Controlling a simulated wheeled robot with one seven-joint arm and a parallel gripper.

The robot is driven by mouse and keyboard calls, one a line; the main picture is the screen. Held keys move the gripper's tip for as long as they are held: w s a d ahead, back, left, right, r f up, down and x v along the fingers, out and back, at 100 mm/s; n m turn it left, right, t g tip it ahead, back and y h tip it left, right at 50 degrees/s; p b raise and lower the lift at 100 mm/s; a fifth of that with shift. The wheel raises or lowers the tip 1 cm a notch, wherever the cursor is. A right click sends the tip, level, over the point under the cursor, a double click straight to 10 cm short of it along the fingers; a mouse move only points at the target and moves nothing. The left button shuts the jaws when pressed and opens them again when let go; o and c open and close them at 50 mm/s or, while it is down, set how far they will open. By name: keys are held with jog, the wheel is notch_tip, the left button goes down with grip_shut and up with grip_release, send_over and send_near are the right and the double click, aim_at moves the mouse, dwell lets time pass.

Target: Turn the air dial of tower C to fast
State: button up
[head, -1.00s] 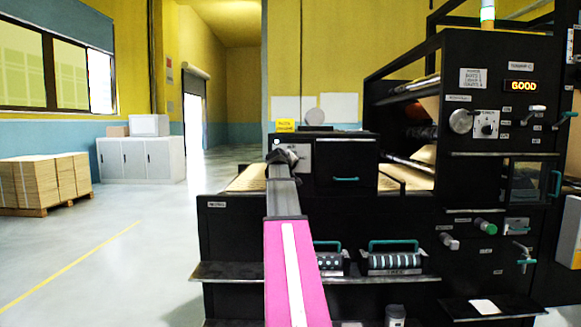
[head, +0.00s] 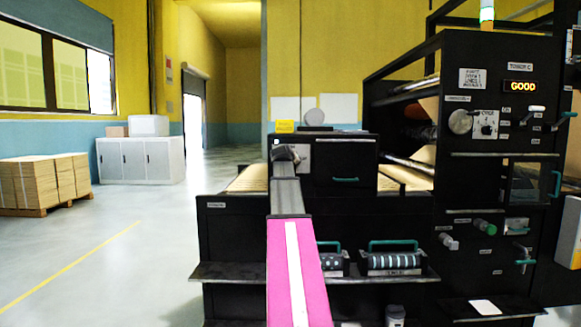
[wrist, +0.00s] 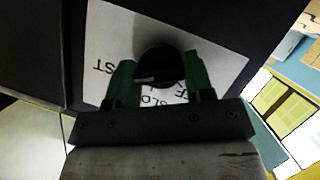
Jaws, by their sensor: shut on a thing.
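My gripper (head: 287,153) is at a white plate (head: 304,157) on the left side of a low black box. In the wrist view, its green fingers (wrist: 160,84) are shut on a round black dial (wrist: 160,64), one on each side. The dial sits on the white label plate (wrist: 108,42), whose lettering appears upside down: "ST" at the left, "SLO" below the dial, the rest partly hidden. A pale mark on the dial lies low on its left half. The "TOWER C" sign (head: 520,67) is on the tall black tower at right.
The tall tower has a lit GOOD display (head: 520,87), another dial plate (head: 486,125) and several levers. Teal-handled rollers (head: 394,262) stand on a ledge below the box.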

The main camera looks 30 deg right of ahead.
jog(key=o, duration=0.9)
jog(key=v, duration=1)
jog(key=shift+s+a+r, duration=0.1)
jog(key=shift+s+a, duration=0.2)
jog(key=a+f+g+y, duration=0.15)
jog(key=a+f, duration=0.45)
jog(key=f, duration=0.6)
jog(key=a+f+n+g+y, duration=0.1)
jog(key=a+f+y, duration=0.2)
jog(key=a+f, duration=0.6)
jog(key=a+f+g+y, duration=0.2)
jog(key=a+f, duration=0.2)
jog(key=f, duration=1)
jog(key=s+a+f+g+y, duration=0.1)
jog(key=s+a+f+g, duration=0.1)
jog(key=s+a+f, duration=0.4)
jog(key=s+a+f+n+g+y, duration=0.1)
jog(key=s+a+f, duration=0.4)
jog(key=f, duration=0.5)
jog(key=s+a+f+g+y, duration=0.1)
jog(key=s+a+f+g, duration=0.2)
jog(key=s+a+f, duration=0.3)
jog(key=shift+s+a+f, duration=0.15)
jog(key=shift+a+f, duration=0.25)
jog(key=shift+f, duration=0.35)
jog(key=shift+s+a+f, duration=0.2)
jog(key=shift+a+f, duration=0.2)
jog(key=shift+f, duration=0.4)
